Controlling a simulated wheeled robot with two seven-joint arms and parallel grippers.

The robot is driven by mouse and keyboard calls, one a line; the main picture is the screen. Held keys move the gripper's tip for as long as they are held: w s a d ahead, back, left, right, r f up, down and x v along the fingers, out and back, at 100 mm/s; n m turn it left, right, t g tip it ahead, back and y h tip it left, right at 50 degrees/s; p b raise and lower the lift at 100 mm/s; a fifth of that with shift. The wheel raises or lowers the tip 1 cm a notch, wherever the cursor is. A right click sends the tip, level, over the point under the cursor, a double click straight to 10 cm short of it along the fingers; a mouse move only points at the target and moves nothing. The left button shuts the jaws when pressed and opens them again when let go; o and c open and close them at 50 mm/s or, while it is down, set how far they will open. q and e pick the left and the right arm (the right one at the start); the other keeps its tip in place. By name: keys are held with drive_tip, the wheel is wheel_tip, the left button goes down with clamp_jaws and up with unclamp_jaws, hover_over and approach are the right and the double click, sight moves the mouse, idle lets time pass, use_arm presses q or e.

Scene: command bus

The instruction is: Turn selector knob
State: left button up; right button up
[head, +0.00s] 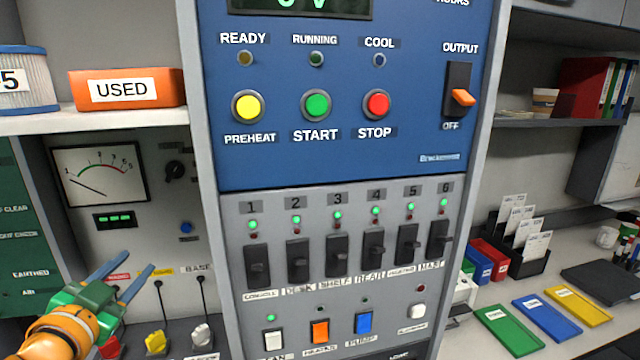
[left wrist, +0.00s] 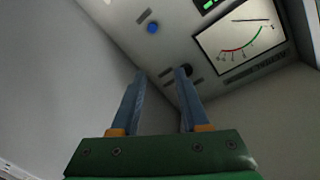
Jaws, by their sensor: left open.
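The selector knob (head: 174,171) is a small round black knob on the grey meter panel at the left, to the right of the dial meter (head: 100,174). In the left wrist view a dark round knob (left wrist: 187,70) shows near the right fingertip, partly covered by it. My left gripper (head: 140,260) has blue fingers on a green body. It is open and empty, below and a little left of the knob in the head view, apart from it there. In the left wrist view its fingertips (left wrist: 160,74) point toward the panel. My right gripper is out of view.
A blue button (head: 186,228) sits below the knob. Plugs with cables (head: 155,341) stand under the panel. The central breaker cabinet (head: 209,190) borders the panel on the right. A shelf with an orange box (head: 128,88) is above.

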use_arm(q)
drive_tip(key=s+d+f+n+g, duration=0.1)
drive_tip(key=s+d+f+g, duration=0.15)
drive_tip(key=f, duration=0.45)
drive_tip(key=s+d+f+g, duration=0.2)
drive_tip(key=s+f, duration=0.1)
drive_tip(key=f, duration=0.5)
drive_tip(key=s+d+f+n+g, duration=0.1)
drive_tip(key=s+d+f+g, duration=0.15)
drive_tip(key=f, duration=0.45)
drive_tip(key=s+d+f+n+g+h, duration=0.1)
drive_tip(key=s+d+f+g, duration=0.3)
drive_tip(key=s, duration=0.5)
drive_tip(key=s+d+f+n+g, duration=0.1)
drive_tip(key=s+d+f+g, duration=0.25)
drive_tip(key=s+f, duration=0.45)
wheel_tip(320, 180, down, 20)
drive_tip(key=s+b, duration=0.3)
drive_tip(key=b, duration=0.2)
drive_tip(key=s+a+f+g+b, duration=0.1)
drive_tip(key=s+f+b, duration=0.4)
drive_tip(key=s+f, duration=0.7)
wheel_tip(320, 180, down, 3)
drive_tip(key=shift+s+a+f+g, duration=0.1)
drive_tip(key=shift+s+a+g, duration=0.2)
drive_tip(key=shift+a, duration=0.35)
drive_tip(key=shift+w, duration=0.1)
clamp_jaws()
